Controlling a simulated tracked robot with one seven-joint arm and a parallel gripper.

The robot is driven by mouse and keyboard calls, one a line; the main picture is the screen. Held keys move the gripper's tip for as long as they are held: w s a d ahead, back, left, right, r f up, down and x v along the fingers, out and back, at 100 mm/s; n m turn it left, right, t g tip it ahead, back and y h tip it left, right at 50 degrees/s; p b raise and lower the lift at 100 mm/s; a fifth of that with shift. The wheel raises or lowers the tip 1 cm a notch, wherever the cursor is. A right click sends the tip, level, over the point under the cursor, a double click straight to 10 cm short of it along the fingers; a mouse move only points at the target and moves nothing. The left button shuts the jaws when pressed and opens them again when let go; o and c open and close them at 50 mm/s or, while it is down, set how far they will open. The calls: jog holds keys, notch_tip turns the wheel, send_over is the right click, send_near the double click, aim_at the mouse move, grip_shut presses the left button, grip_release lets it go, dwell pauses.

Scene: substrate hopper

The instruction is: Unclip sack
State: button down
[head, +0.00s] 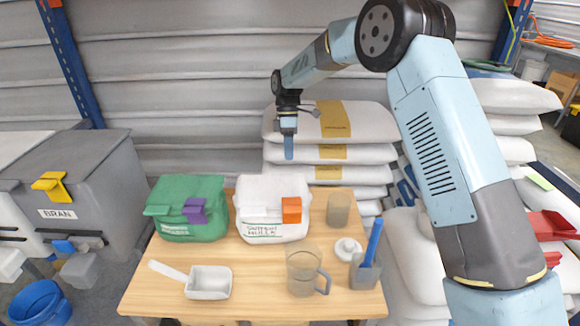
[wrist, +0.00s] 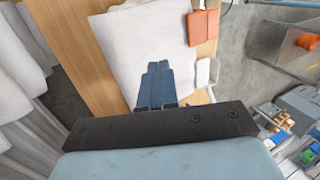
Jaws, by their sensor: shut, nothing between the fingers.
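A white sack (head: 262,220) stands on the wooden table with an orange clip (head: 291,210) on the right of its folded top. A green sack (head: 188,222) with a purple clip (head: 195,211) stands to its left. My gripper (head: 289,156) points down above the white sack, apart from it, and is shut and empty. In the wrist view, my blue fingers (wrist: 158,66) lie together over the white sack (wrist: 125,40). The orange clip (wrist: 203,27) shows up and right of the fingertips there.
The wooden table (head: 245,262) also holds a white scoop (head: 208,283), a clear jug (head: 302,272), a beaker (head: 338,208), a white lid (head: 348,248) and a grey holder (head: 365,273) with a blue handle. Stacked sacks (head: 345,152) stand behind. A grey BRAN bin (head: 95,190) is left.

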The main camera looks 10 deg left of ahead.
aim_at(289, 195)
jog(key=x, duration=0.9)
jog(key=shift+r, duration=0.1)
jog(key=s, duration=0.1)
jog(key=s+d, duration=0.1)
jog(key=s, duration=0.1)
jog(key=shift+s+d, duration=0.15)
jog(key=shift+s, duration=0.3)
jog(key=shift+s, duration=0.1)
